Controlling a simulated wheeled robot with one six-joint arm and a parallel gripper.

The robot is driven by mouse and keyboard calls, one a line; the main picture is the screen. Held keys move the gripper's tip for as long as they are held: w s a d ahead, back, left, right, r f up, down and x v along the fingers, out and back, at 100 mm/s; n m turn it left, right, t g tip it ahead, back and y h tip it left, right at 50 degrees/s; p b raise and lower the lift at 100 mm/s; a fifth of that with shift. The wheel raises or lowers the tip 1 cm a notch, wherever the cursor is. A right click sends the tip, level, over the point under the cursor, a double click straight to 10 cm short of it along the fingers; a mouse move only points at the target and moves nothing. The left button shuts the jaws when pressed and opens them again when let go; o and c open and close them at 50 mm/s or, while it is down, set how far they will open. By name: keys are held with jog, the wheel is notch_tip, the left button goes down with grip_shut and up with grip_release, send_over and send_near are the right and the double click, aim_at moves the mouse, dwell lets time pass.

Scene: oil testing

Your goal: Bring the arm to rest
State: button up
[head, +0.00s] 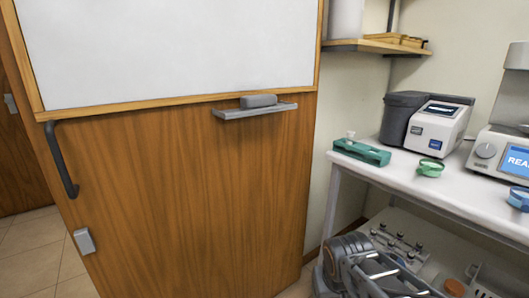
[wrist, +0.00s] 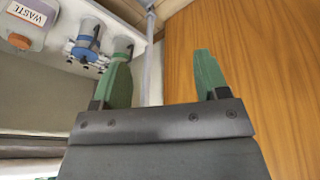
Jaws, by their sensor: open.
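My gripper (wrist: 160,62) shows in the wrist view with its two green fingers spread wide apart. Nothing is held between them. Behind the gap are a thin grey post and the wood panel (wrist: 245,75). The left finger overlaps a green-banded cup (wrist: 122,45) in the picture; I cannot tell the distance between them. In the head view I cannot make out the fingers.
A wooden door (head: 190,190) with a whiteboard (head: 170,45) fills the left. The white bench (head: 440,188) at right holds a green rack (head: 362,152), a grey-white instrument (head: 438,125) and another machine (head: 490,150). A WASTE container (wrist: 30,18) and blue-banded cup (wrist: 88,40) show in the wrist view.

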jog(key=w+d+p+v, duration=0.1)
jog(key=w+p+v, duration=0.1)
jog(key=p+v, duration=1.1)
jog(key=w+d+r+p+v, duration=0.1)
jog(key=p+v, duration=1.1)
jog(key=v, duration=0.3)
jog(key=shift+w+r+y+p, duration=0.2)
jog(key=shift+w+y+p, duration=0.15)
jog(key=shift+y, duration=0.05)
jog(key=shift+a, duration=0.2)
